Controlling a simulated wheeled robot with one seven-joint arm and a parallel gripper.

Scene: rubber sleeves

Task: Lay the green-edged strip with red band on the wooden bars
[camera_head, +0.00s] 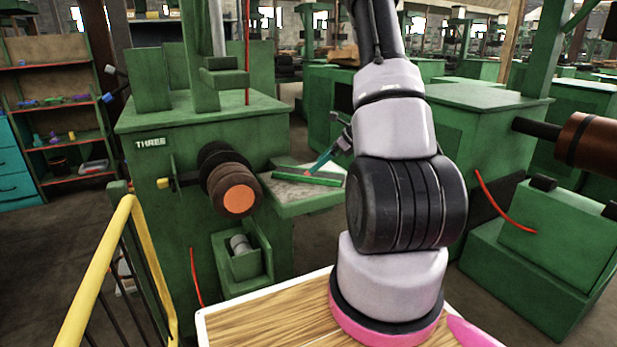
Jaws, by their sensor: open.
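A green strip (318,181) lies on the grey-topped green shelf (290,205) at the side of the machine marked THREE. A small red patch shows near its middle, where a teal piece slants up toward my gripper. I cannot tell whether this teal piece is a finger or a separate part. My gripper (334,148) is open above the back right of the shelf, small and partly hidden by my arm. I cannot tell whether it touches the strip. I cannot make out the wooden bars.
The green machine (160,220) carries a dark roller with an orange end (238,198) left of the shelf. A yellow rail (95,265) stands at the front left. Shelving with small items (60,125) is at far left. Another green machine (490,110) stands right.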

